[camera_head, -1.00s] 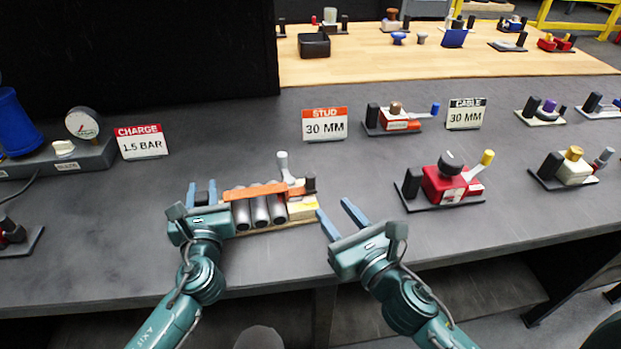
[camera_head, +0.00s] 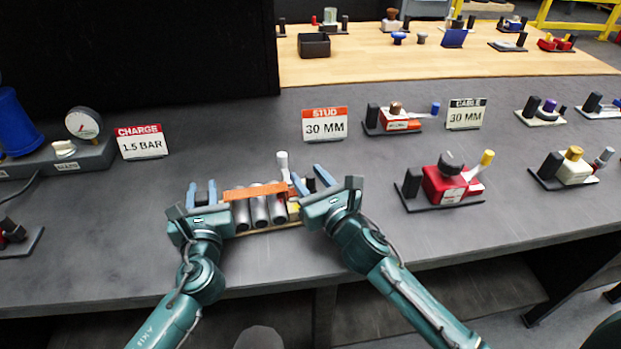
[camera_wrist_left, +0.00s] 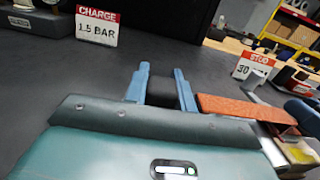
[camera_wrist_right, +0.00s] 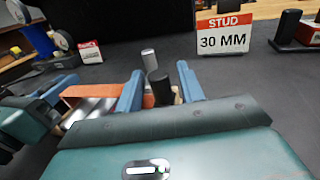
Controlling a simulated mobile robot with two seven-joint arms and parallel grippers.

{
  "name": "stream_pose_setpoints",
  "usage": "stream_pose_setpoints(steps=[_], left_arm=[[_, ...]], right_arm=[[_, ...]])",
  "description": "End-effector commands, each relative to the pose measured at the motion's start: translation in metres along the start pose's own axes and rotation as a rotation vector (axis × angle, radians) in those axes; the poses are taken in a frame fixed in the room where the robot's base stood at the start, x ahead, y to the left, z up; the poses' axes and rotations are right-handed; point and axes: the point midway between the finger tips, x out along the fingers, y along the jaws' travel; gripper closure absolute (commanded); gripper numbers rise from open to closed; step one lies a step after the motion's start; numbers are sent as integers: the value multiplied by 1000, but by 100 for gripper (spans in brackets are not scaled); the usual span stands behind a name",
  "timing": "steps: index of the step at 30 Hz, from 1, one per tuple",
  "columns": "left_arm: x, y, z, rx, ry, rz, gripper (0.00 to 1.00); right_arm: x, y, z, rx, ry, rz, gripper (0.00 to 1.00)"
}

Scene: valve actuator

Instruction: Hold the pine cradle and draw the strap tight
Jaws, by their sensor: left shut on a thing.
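The pine cradle (camera_head: 266,230) lies on the grey bench and holds three grey cylinders (camera_head: 260,211). An orange strap (camera_head: 253,192) runs across their tops. My left gripper (camera_head: 202,188) is shut on a dark block (camera_wrist_left: 174,93) at the cradle's left end. My right gripper (camera_head: 309,178) is open at the right end. Its fingers stand either side of a black post (camera_wrist_right: 160,88), with gaps showing in the right wrist view. A pale upright lever (camera_head: 283,165) stands just left of the right fingers. My right gripper hides much of the cradle's right end.
Behind stand a STUD 30 MM sign (camera_head: 325,124) and a CHARGE sign (camera_head: 141,141) beside a gauge (camera_head: 83,123). A red valve unit (camera_head: 446,184) stands to the right. The bench between the cradle and the signs is clear.

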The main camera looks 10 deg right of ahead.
Motion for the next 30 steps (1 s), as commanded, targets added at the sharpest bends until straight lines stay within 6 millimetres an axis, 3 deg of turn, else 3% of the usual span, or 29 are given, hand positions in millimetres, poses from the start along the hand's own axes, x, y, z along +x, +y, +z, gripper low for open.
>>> stream_pose_setpoints(steps=[1, 14, 24, 30], left_arm=[[-2, -1, -7, 0, 14, -2, 100], [-2, -1, -7, 0, 14, -3, 100], [-2, -1, -7, 0, 15, -2, 100], [-2, -1, -7, 0, 15, -2, 100]], right_arm=[[0, 0, 0, 0, 0, 0, 66], [0, 0, -1, 0, 0, 0, 100], [-1, -2, -1, -1, 1, 0, 100], [-8, -32, -2, -10, 2, -4, 100]])
